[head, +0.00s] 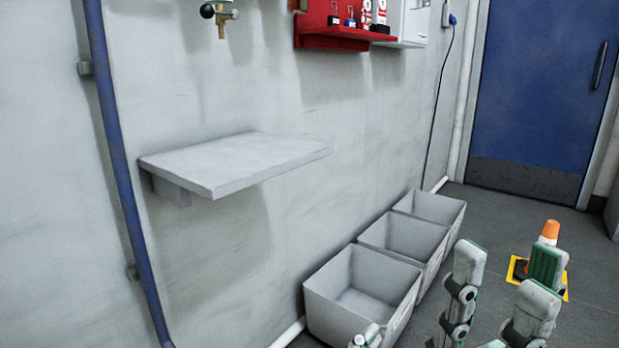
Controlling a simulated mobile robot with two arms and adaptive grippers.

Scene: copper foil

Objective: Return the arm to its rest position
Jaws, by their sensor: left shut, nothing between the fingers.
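My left gripper (367,338) shows only as small white and green fingertips at the bottom edge of the head view, in front of the nearest bin. It is shut and empty; the rest of it is cut off. My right gripper (507,272) is at the lower right. Its white fingers with black joints and green pads point up and stand apart, with nothing visible between them. Its base is below the picture edge.
Several grey bins, the nearest one (318,297) empty, line the wall. A grey shelf (235,165) juts out, bare. A red rack (335,33) hangs above. An orange-topped cone (549,232) stands on a yellow floor patch behind my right gripper. A blue door (535,95) is beyond.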

